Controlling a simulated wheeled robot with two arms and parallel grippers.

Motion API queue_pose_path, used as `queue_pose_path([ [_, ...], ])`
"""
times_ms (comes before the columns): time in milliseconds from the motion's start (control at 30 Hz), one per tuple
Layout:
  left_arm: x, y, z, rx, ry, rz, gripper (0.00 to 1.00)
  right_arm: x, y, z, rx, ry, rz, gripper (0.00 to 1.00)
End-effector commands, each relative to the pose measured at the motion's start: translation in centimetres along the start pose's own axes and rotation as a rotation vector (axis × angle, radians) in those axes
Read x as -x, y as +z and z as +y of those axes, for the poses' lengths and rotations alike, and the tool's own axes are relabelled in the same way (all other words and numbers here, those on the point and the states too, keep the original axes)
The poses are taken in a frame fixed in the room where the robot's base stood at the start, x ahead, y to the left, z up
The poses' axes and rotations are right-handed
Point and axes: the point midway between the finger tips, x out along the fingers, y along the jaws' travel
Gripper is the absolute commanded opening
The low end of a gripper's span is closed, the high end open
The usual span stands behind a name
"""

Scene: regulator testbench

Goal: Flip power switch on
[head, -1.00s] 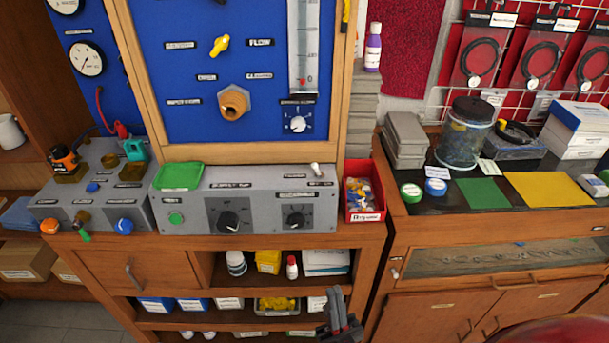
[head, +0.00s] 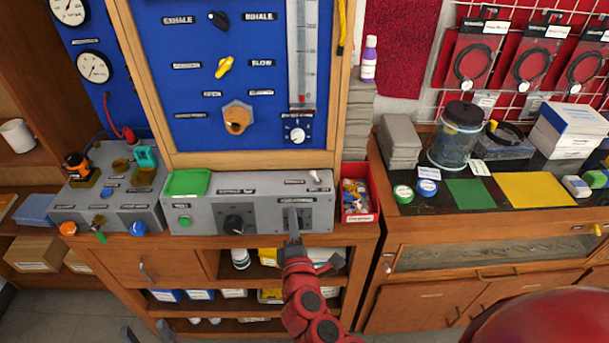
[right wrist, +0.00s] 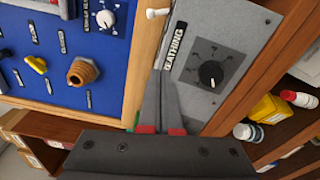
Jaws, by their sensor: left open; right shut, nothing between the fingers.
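A small white toggle switch (head: 315,175) stands at the top right of the grey control box (head: 205,215). Its label is too small to read in the head view. The white toggle (right wrist: 157,13) also shows at the top of the right wrist view. My left gripper (head: 146,334) is open at the bottom edge, partly cut off.
The box carries a green button (head: 184,222), a left dial (head: 234,223) and a green tray (head: 187,182). A red bin (head: 357,208) of small parts stands just right of it. A blue panel (head: 190,85) with knobs rises behind. Shelves below hold bottles and boxes.

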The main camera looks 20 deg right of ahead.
Motion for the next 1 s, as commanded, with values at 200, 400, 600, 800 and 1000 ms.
queue_pose_path([
  [200, -0.7, -0.1, 0.0, 0.000, 0.000, 0.000, 0.50, 1.1, 2.6, 2.1, 0.046, -0.004, -0.123, 0.00],
  [400, -0.6, -0.1, 0.0, 0.000, 0.000, 0.000, 0.50, 1.1, 2.8, 2.1, 0.049, -0.006, -0.133, 0.00],
  [600, -0.8, -0.1, 0.0, 0.000, 0.000, 0.000, 0.50, 0.8, 2.9, 2.1, 0.048, -0.006, -0.133, 0.00],
  [800, -1.9, -0.3, -0.1, 0.000, 0.000, 0.000, 0.50, -1.6, 3.3, 2.4, 0.048, -0.007, -0.135, 0.00],
  [1000, -3.3, -0.6, -0.2, 0.000, 0.000, 0.000, 0.50, -5.2, 3.8, 2.4, 0.047, -0.008, -0.137, 0.00],
])
